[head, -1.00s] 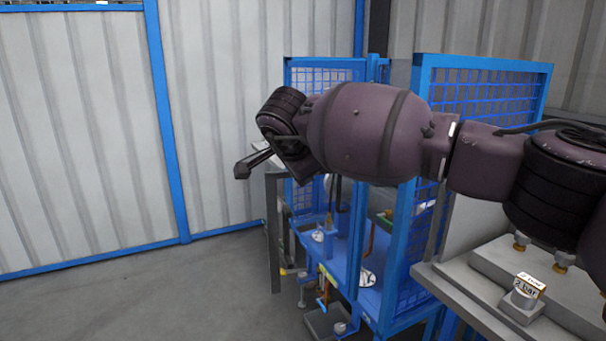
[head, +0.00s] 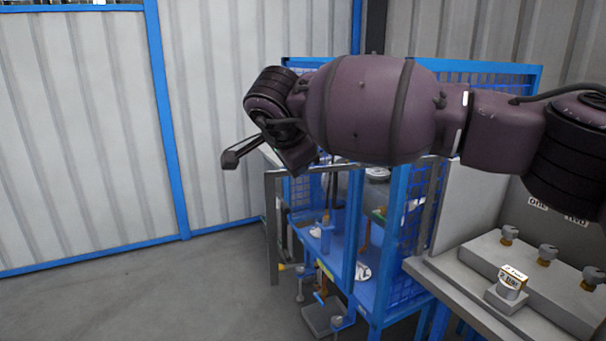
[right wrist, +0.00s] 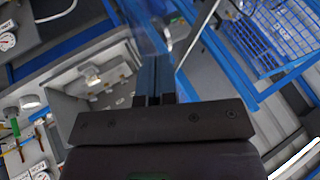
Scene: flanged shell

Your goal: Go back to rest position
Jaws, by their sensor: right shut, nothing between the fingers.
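My right arm reaches across the head view from the right edge, raised in front of the blue mesh-sided frame. My right gripper (head: 231,159) is at its far end, left of the frame and in front of the wall panels, held up in the air. In the right wrist view the fingers of the right gripper (right wrist: 154,75) lie close together, shut with nothing between them. My left gripper shows in neither view.
A blue frame with mesh panels (head: 410,235) stands behind and below the arm. A grey bench (head: 480,280) with a labelled block (head: 512,283) and several brass-based knobs (head: 547,255) is at right. Bare floor (head: 150,295) lies at left, before grey wall panels (head: 80,130).

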